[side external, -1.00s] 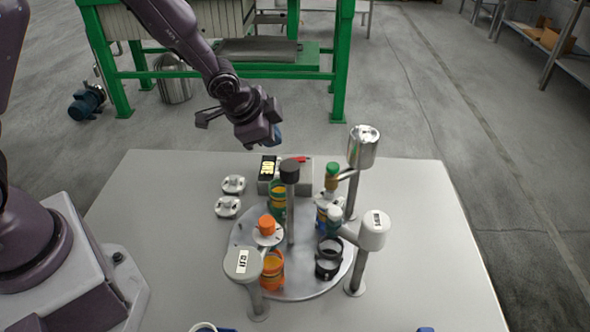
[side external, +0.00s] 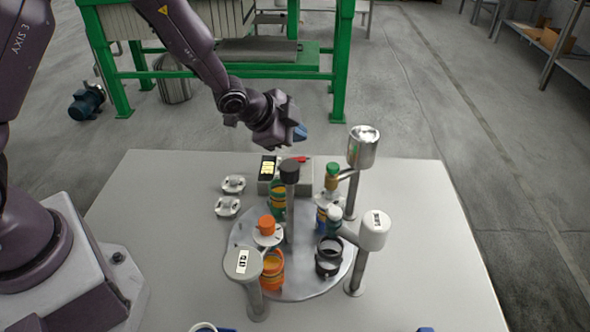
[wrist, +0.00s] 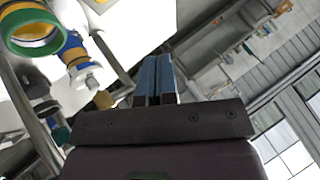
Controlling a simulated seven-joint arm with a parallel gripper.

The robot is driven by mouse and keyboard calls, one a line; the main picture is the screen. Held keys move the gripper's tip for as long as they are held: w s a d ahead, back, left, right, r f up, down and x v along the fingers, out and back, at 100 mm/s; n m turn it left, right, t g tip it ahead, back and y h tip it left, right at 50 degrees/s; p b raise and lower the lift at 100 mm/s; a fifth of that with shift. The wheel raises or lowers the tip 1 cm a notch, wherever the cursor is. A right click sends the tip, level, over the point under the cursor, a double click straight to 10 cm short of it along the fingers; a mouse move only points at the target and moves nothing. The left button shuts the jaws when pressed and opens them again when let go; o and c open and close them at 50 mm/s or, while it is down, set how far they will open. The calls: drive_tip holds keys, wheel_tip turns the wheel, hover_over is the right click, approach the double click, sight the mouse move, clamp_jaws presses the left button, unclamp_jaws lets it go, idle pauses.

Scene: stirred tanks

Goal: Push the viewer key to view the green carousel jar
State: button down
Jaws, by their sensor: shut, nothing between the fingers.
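My gripper (side external: 301,132) is shut and empty, its blue fingertips pointing right in the air above the far side of the table. The wrist view shows the closed blue fingers (wrist: 155,78) touching nothing. A round grey carousel (side external: 300,285) sits on the table below. The green-and-yellow carousel jar (side external: 278,208) stands at its back left, partly behind the central post; a green-rimmed jar (wrist: 32,38) shows at the wrist view's upper left. A box with a lit yellow display (side external: 268,168) and a red part (side external: 299,159) stands behind the carousel. I cannot tell which part is the viewer key.
A black-capped post (side external: 290,170) rises from the carousel. A silver cylinder (side external: 363,147), a white labelled head (side external: 375,230) and another labelled head (side external: 243,262) stand on posts around it. Orange (side external: 272,270) and black (side external: 328,258) jars sit in front. The table's right side is clear.

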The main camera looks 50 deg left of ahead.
drive_tip(key=shift+f, duration=3.15)
drive_tip(key=shift+f, duration=0.1)
drive_tip(key=shift+f, duration=0.3)
drive_tip(key=shift+f, duration=0.3)
drive_tip(key=shift+s+f, duration=0.25)
drive_tip(key=shift+f, duration=0.4)
idle(0.6)
drive_tip(key=shift+s+r, duration=0.2)
drive_tip(key=shift+r, duration=0.6)
drive_tip(key=shift+w+r, duration=0.1)
drive_tip(key=shift+r, duration=0.15)
